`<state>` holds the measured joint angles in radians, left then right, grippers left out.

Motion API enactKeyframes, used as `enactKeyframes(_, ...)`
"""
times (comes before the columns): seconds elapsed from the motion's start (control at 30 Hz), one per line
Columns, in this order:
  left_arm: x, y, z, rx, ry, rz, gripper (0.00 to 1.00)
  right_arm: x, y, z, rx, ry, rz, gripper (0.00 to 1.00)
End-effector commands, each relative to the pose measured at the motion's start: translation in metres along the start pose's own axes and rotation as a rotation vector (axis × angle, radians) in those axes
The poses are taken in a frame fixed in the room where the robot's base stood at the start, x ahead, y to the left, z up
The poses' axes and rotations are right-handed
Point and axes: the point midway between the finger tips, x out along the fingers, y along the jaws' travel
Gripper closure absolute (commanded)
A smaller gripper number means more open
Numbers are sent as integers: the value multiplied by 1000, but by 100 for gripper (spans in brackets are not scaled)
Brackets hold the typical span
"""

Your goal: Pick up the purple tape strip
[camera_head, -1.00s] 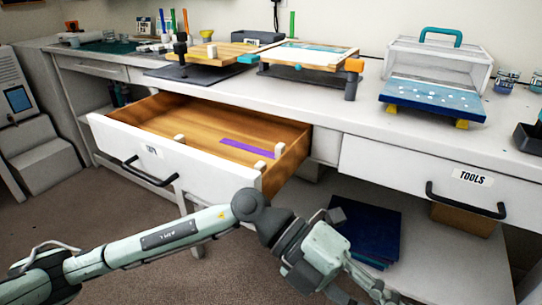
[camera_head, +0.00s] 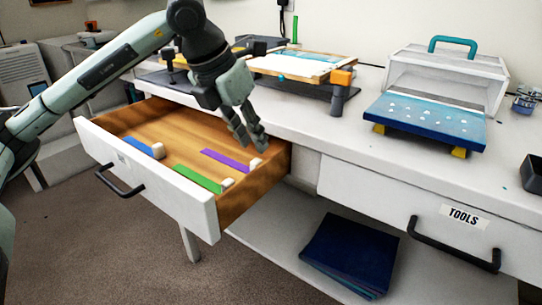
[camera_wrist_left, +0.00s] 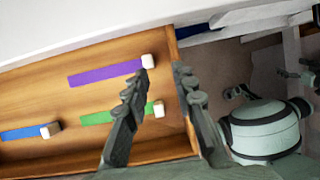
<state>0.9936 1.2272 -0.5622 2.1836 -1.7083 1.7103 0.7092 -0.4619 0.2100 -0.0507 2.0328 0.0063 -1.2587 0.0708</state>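The purple tape strip (camera_head: 226,161) lies flat on the wooden floor of the open drawer, with a white block (camera_head: 256,164) at its right end. It also shows in the left wrist view (camera_wrist_left: 104,73), fully uncovered. My left gripper (camera_head: 250,145) is above the drawer near that white block, fingers pointing down. In the left wrist view the fingers (camera_wrist_left: 162,77) are apart with nothing between them, and the block end of the strip is just left of the gap. I do not make out my right gripper.
A green strip (camera_head: 197,179) and a blue strip (camera_head: 138,146), each with a white block, lie in the same drawer (camera_head: 150,187). The drawer's walls surround them. The worktop (camera_head: 330,128) overhangs behind, holding a screen frame (camera_head: 300,62) and a clear-covered box (camera_head: 445,75).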

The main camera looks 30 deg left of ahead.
Motion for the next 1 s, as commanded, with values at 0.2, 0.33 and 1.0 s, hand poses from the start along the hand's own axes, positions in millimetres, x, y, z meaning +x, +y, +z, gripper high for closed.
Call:
enactKeyframes(0.2, 7, 20, -9, -11, 22, 67, 74, -4, -2, 26, -50, -39, 16, 11)
enactKeyframes(0.33, 22, 21, -9, -11, 22, 64, 74, -5, -1, 25, -49, -38, 17, 11)
enactKeyframes(1.0, 73, 26, -12, -9, 18, 62, 75, 1, -2, 26, -47, -41, 13, 11)
